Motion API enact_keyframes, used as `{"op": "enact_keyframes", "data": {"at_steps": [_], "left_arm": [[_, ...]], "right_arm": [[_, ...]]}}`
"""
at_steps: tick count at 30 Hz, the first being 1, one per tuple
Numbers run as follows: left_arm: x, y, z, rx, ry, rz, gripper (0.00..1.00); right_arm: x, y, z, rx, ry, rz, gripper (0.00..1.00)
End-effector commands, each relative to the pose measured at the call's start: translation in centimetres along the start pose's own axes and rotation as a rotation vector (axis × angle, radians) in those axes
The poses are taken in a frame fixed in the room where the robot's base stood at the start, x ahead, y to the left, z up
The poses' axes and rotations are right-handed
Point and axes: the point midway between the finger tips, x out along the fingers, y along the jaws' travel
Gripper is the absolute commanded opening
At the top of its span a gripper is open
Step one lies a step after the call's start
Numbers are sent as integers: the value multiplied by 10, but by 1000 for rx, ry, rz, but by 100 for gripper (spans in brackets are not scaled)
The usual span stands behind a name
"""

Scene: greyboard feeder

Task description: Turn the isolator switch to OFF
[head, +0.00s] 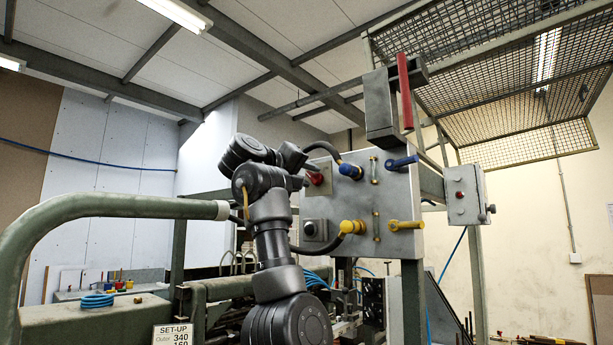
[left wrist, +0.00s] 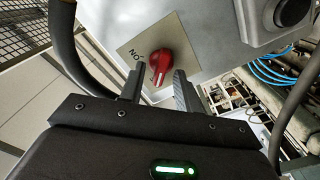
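The isolator switch is a red rotary knob (left wrist: 160,66) on a pale square plate on the grey panel. It also shows small in the head view (head: 316,178), partly behind my left wrist. Lettering that reads as ON, upside down, lies left of the knob in the left wrist view; other lettering is hard to make out. The knob's grip points toward my gripper. My left gripper (left wrist: 160,74) is open, one finger each side of the knob, with gaps visible. I cannot tell how deep the knob sits between them. My right gripper is in neither view.
The grey panel (head: 385,200) also carries a blue connector (head: 350,171), a blue handle (head: 401,162), yellow fittings (head: 406,225) and a dark round control (head: 310,229) below the switch. A grey box (head: 466,195) stands right. A green tube rail (head: 120,207) crosses at left.

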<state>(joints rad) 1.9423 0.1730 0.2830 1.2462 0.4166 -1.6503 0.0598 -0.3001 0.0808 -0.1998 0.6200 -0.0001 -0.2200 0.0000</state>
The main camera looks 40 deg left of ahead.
Motion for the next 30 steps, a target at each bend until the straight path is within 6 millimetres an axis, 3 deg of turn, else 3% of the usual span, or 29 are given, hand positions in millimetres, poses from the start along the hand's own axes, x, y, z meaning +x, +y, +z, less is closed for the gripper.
{"op": "enact_keyframes", "data": {"at_steps": [5, 15, 21, 30], "left_arm": [[-8, -2, 1, 1, 1, 1, 33], [-71, -4, 2, 1, 4, 1, 33], [-99, -2, 1, 0, 3, 1, 33], [-108, 0, 0, -1, 0, 0, 33]], "right_arm": [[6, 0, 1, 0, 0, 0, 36], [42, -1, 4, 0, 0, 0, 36], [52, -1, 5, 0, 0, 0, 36], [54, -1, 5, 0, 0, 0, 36]]}}
